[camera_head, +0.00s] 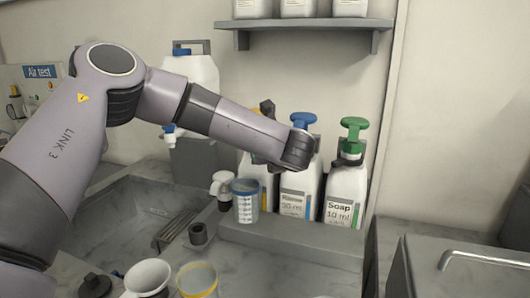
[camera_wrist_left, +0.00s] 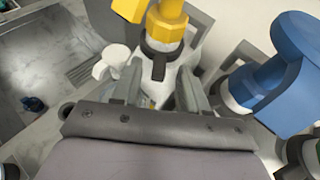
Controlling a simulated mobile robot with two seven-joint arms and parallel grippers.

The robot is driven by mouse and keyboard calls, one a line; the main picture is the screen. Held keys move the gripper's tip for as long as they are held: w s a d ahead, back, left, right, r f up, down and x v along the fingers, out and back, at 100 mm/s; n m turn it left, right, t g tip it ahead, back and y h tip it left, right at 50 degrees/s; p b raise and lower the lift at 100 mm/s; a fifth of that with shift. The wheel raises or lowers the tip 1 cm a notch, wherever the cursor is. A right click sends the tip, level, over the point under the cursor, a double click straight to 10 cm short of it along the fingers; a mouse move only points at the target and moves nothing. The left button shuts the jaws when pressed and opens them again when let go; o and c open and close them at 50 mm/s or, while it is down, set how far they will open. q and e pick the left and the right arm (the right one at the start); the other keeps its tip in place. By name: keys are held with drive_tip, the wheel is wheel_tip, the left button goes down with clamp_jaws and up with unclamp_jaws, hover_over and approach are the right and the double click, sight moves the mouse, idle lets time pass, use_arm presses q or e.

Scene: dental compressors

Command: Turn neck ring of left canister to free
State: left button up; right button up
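The left canister (camera_head: 264,180) is white with a yellow stripe on its label. My right gripper is not in view.
The middle canister with a blue pump (camera_head: 303,120) stands close on the right, also close in the wrist view (camera_wrist_left: 275,75). A green-pump soap canister (camera_head: 346,190) stands farther right. A blue-rimmed measuring cup (camera_head: 245,205) stands in front. A sink (camera_head: 140,205) lies left; cups stand at front.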

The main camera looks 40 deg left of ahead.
use_arm(q)
drive_tip(key=shift+d, duration=0.1)
drive_tip(key=b+v, duration=0.1)
drive_tip(key=v, duration=0.6)
drive_tip(key=shift+s, duration=0.15)
idle(0.5)
